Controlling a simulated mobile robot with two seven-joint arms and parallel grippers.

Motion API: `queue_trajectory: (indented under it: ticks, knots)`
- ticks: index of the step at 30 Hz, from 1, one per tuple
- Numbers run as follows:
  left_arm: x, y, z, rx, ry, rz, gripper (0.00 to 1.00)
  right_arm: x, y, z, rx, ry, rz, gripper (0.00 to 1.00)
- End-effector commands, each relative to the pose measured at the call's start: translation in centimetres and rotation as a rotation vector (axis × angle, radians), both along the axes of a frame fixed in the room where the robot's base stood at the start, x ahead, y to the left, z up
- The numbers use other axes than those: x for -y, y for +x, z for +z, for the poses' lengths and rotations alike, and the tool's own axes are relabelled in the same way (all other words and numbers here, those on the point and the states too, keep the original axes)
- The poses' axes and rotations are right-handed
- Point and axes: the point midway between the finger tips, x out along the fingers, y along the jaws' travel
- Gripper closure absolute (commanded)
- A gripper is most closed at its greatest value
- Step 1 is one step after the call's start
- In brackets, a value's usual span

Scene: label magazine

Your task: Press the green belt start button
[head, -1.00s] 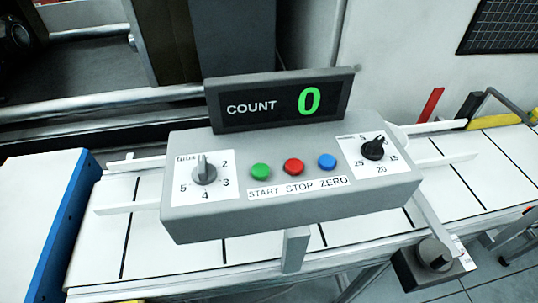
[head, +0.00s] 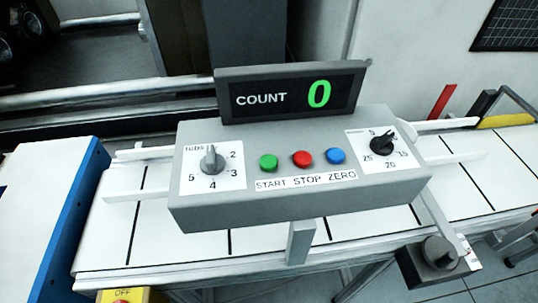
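The green start button (head: 268,162) is on the sloped face of a grey control box (head: 285,208), above the printed word START. A red button (head: 301,159) and a blue button (head: 335,156) sit to its right, above STOP and ZERO. A count display (head: 292,94) on top of the box reads 0 in green. Neither of my grippers shows in the head view.
A dial (head: 212,160) marked tubs is left of the buttons, and another dial (head: 381,142) is right. The white belt (head: 185,220) with dark cross lines runs behind and beneath the box. A blue-edged white surface (head: 35,190) is at left. A yellow box (head: 122,296) marked OFF shows at the bottom.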

Motion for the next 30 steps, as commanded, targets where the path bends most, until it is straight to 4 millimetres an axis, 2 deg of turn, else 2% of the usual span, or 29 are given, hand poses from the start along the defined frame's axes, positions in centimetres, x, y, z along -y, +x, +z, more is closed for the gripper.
queue_trajectory:
  ticks: [1,9,12,30]
  knots:
    - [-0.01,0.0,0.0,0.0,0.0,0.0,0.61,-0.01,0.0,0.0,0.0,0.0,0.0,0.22]
    - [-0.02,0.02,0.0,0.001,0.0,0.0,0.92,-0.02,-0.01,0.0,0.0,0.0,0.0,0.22]
    - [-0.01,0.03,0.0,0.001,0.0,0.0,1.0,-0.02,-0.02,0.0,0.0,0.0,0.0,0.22]
    - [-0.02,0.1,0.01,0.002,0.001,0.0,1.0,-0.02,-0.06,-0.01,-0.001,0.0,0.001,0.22]
